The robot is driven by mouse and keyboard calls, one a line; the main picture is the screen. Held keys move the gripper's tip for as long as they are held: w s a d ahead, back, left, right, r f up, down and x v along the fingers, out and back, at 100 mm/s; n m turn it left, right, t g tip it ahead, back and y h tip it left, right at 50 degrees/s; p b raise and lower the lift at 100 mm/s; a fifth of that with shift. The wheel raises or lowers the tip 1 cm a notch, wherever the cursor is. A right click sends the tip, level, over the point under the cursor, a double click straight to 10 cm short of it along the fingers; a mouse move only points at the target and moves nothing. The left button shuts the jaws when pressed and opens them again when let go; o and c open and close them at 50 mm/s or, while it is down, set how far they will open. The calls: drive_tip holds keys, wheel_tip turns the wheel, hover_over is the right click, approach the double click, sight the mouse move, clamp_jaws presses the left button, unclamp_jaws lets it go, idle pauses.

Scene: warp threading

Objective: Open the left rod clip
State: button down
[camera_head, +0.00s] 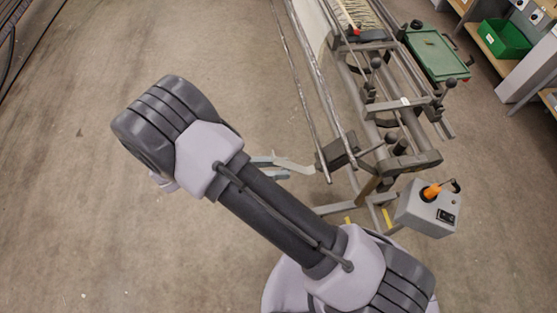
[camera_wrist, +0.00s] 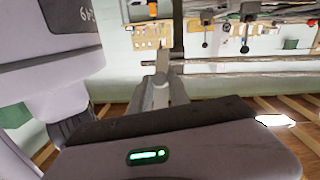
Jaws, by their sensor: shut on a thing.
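The left rod clip (camera_head: 337,150) looks like a dark grey block at the near end of two long metal rods (camera_head: 318,100) along the loom's left side. My gripper (camera_head: 309,170) reaches it from the left, with its pale fingers at the block's lower left edge. In the wrist view my gripper (camera_wrist: 161,60) points forward, with its fingers close together at the rods (camera_wrist: 225,68). The jaws are shut on the clip. The fingers cover the gripped part, so I cannot tell whether the clip is open or closed.
The loom frame (camera_head: 385,105) with black knobs stands right of the clip. A grey control box (camera_head: 428,208) with an orange knob is at its near end. A green tray (camera_head: 437,52) and green bin (camera_head: 504,39) are farther right.

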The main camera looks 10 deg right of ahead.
drive_tip(key=shift+a+f+h, duration=0.1)
drive_tip(key=shift+f+h, duration=0.25)
drive_tip(key=shift+h, duration=0.05)
idle(0.4)
drive_tip(key=c, duration=1.2)
unclamp_jaws()
drive_tip(key=shift+c, duration=0.2)
